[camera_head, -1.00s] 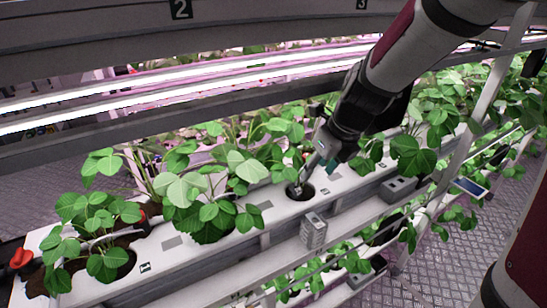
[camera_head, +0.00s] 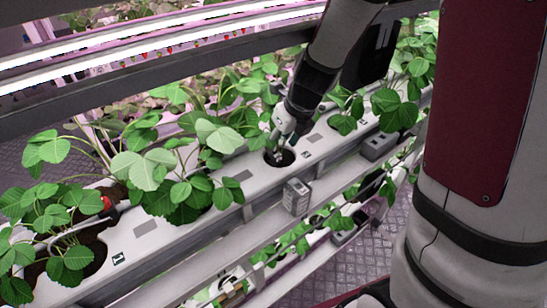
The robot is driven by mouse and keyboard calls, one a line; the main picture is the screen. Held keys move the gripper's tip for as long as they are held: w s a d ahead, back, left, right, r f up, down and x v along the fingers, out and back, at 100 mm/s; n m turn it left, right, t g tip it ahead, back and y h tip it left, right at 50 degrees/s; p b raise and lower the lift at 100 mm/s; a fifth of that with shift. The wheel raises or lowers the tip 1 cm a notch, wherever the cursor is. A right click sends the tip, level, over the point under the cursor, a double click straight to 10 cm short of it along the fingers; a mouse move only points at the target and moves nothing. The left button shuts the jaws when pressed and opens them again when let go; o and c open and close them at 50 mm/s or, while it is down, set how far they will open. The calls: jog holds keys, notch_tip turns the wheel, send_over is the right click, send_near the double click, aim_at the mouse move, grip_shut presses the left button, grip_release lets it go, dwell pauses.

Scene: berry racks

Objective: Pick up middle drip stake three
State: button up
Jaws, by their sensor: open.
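My gripper (camera_head: 279,140) points down at a dark planting hole (camera_head: 286,160) in the white gutter (camera_head: 240,162). The jaws are open, and their tips are at or just above the hole's rim. Small grey parts show by the fingertips, but I cannot tell whether they are the fingers or a drip stake. No drip stake can be made out clearly; one in the hole may be hidden by the gripper and the shadow.
Leafy strawberry plants (camera_head: 146,165) crowd the gutter left of the gripper, and more plants (camera_head: 400,100) stand to the right. A grey box (camera_head: 296,196) is fixed to the gutter's front. Light bars (camera_head: 150,45) run above.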

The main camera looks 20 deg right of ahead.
aim_at(275, 153)
jog(key=x, duration=0.5)
jog(key=shift+s+a+f+b, duration=0.15)
jog(key=shift+s+b, duration=0.05)
jog(key=shift+b, duration=0.15)
jog(key=c, duration=0.9)
